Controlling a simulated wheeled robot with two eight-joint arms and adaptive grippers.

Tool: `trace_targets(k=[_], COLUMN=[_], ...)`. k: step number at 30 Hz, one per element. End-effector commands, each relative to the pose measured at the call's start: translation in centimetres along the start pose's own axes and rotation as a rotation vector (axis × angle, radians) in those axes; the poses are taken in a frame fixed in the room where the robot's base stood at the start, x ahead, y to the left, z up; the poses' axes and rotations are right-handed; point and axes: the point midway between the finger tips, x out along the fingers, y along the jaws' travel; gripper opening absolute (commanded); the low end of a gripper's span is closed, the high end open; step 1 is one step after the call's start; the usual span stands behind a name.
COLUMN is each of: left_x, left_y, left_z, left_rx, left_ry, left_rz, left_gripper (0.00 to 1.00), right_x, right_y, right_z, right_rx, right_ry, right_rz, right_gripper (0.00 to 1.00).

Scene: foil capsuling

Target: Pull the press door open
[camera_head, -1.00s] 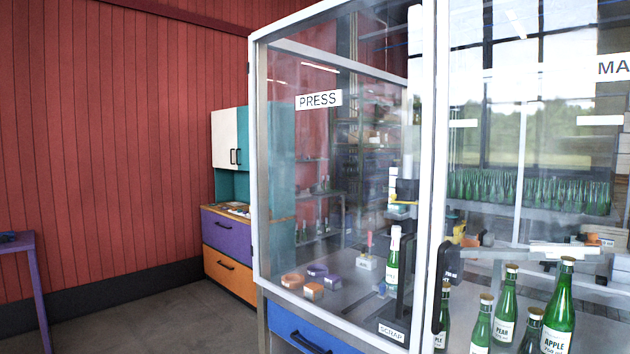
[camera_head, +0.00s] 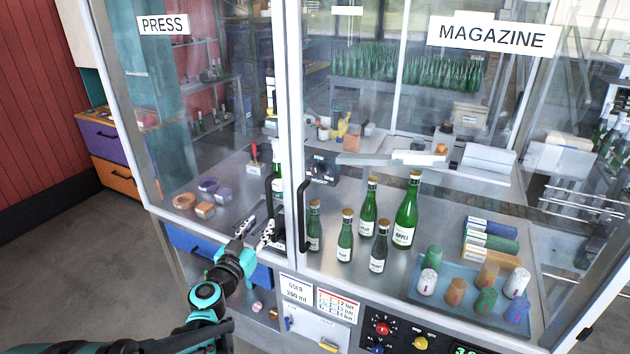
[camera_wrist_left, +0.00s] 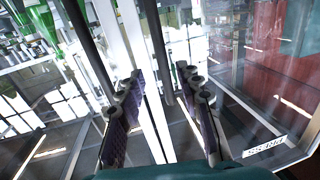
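The press door (camera_head: 165,75) is a glass panel in a pale frame under the PRESS label, and it looks shut. Its black upright handle (camera_head: 270,190) is on the right frame bar. My left gripper (camera_head: 256,232) is in front of the door by the handle's lower end, fingers apart. In the left wrist view, the open fingers (camera_wrist_left: 160,105) show with a black handle bar (camera_wrist_left: 160,55) running toward the gap between them. I cannot tell whether they touch it. My right gripper is not in view.
The magazine door's black handle (camera_head: 304,215) is close on the right of the press handle. Behind the glass are green bottles (camera_head: 405,212), a blue tray (camera_head: 455,290) of capsules and orange and purple pieces (camera_head: 184,201). A control panel (camera_head: 420,335) is below. Floor at left is clear.

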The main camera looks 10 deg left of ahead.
Motion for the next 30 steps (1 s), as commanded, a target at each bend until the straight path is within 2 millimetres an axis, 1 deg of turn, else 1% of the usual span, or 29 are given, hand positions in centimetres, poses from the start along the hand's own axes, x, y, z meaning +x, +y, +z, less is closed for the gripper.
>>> trace_targets(k=[1, 5, 8, 12, 15, 18, 22, 29, 30], left_x=[0.2, 1.1, 2.5, 5.0, 6.5, 7.5, 8.1, 8.2, 8.2], left_y=[-0.6, -1.1, -1.1, -1.1, -1.2, -1.1, -1.2, -1.2, -1.2], left_z=[-0.5, -0.4, -0.3, -0.3, -0.4, -0.5, -0.5, -0.5, -0.5], left_rx=[0.001, 0.005, 0.005, 0.005, 0.005, 0.005, 0.004, 0.004, 0.004], left_ry=[0.01, 0.021, 0.021, 0.02, 0.02, 0.02, 0.02, 0.02, 0.02], left_rz=[-0.014, -0.027, -0.026, -0.024, -0.025, -0.024, -0.024, -0.024, -0.024], left_gripper=[0.35, 0.35, 0.35, 0.35, 0.35, 0.35, 0.35, 0.35, 0.28], right_x=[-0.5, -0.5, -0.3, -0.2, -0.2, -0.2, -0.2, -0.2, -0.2], right_y=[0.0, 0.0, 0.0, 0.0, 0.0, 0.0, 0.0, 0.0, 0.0], right_z=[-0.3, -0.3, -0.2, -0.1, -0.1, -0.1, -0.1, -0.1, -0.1], right_rx=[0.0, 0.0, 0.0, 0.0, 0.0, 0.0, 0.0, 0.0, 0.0], right_ry=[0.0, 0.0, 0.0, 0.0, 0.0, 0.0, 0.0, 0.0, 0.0], right_rz=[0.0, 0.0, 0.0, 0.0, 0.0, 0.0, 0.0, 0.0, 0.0], right_gripper=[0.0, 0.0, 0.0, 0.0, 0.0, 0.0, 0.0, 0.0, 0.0])
